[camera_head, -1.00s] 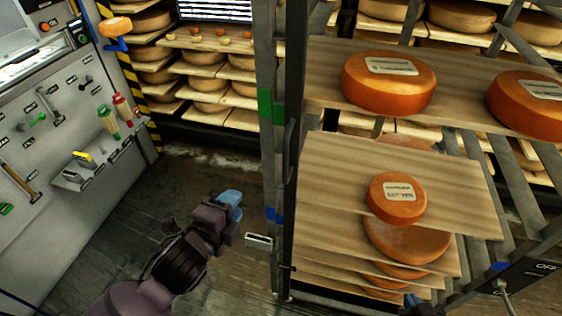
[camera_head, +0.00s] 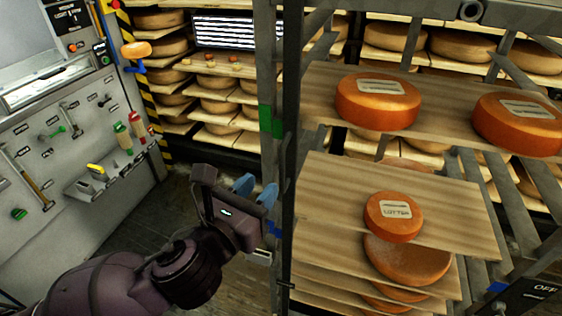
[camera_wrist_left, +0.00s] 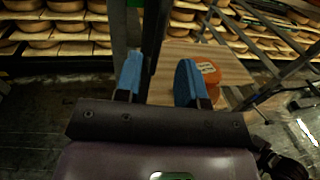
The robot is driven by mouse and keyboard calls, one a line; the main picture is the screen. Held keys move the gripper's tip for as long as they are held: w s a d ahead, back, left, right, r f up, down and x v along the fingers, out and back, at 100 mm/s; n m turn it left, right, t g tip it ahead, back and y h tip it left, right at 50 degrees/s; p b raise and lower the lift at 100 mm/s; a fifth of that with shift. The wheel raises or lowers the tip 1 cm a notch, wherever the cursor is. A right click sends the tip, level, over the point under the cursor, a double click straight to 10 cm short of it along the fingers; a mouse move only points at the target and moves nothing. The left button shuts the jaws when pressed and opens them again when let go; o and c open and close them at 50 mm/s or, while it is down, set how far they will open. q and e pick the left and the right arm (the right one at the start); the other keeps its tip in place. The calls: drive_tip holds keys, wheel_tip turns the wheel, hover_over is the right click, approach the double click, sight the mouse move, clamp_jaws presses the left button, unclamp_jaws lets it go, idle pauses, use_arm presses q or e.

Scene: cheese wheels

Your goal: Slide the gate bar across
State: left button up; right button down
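My left gripper (camera_head: 256,190) is open and empty, its two blue fingertips just left of the rack's near metal post (camera_head: 286,150). In the left wrist view its fingers (camera_wrist_left: 158,78) stand apart, and the grey post (camera_wrist_left: 152,38) shows between and beyond them. I cannot tell whether they touch it. A short grey bar end (camera_head: 262,258) juts out low at the left of the post; it may be the gate bar, and my gripper partly hides it. The rest of any bar cannot be made out. My right gripper is not in view.
The rack's boards hold orange cheese wheels (camera_head: 378,102), with a smaller wheel (camera_head: 393,216) on a lower board. A tool panel (camera_head: 60,170) stands at the left. Shelves of cheese fill the back. The floor (camera_head: 170,205) between panel and rack is clear.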

sight(281, 164)
use_arm(q)
drive_tip(key=x, duration=0.8)
drive_tip(key=shift+w+d, duration=0.15)
drive_tip(key=shift+w, duration=0.1)
drive_tip(key=shift+f, duration=0.1)
clamp_jaws()
